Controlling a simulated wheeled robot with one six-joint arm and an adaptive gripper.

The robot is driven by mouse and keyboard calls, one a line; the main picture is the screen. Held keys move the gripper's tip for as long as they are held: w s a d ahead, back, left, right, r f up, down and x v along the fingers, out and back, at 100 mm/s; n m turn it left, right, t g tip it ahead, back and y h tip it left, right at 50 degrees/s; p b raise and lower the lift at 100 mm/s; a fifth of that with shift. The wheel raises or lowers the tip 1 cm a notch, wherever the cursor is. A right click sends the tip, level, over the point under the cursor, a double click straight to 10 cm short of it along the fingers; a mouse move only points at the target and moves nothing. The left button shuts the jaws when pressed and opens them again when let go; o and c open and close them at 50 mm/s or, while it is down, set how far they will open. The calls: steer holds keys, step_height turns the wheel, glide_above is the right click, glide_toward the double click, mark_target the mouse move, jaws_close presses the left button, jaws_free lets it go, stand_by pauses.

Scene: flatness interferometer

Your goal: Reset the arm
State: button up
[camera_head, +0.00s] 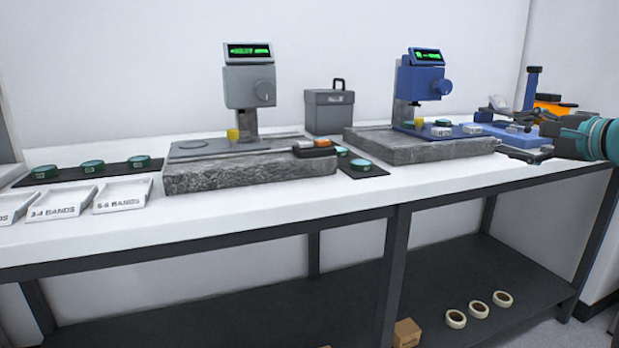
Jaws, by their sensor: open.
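My gripper (527,148) reaches in from the right edge of the head view, above the right end of the white bench (350,205). Its dark fingers point left and are apart, with nothing seen between them. The teal wrist of my arm shows behind it. A blue item on the bench lies behind the fingers; I cannot tell the gap between them.
A grey instrument (250,86) and a blue instrument (420,80) stand on stone slabs. Labelled white trays (123,195) and a black mat (108,171) with green discs are at left. A grey box (330,111) stands behind. Tape rolls (479,309) lie on the lower shelf.

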steer(key=s+a+f+n+g+h, duration=0.15)
steer(key=s+a+f+g, duration=0.3)
steer(key=f, duration=0.55)
steer(key=s+a+f+n+g+h, duration=0.1)
steer(key=s+a+f+n+g, duration=0.3)
steer(key=f, duration=0.5)
steer(key=s+a+f+n+h, duration=0.1)
steer(key=s+a+f+n, duration=0.4)
steer(key=s+a, duration=0.3)
steer(key=s+a+f+n+g+h, duration=0.1)
steer(key=s+a+f+n, duration=0.5)
steer(key=s+a, duration=0.2)
steer(key=shift+s+a, duration=0.25)
steer(key=shift+s, duration=1.05)
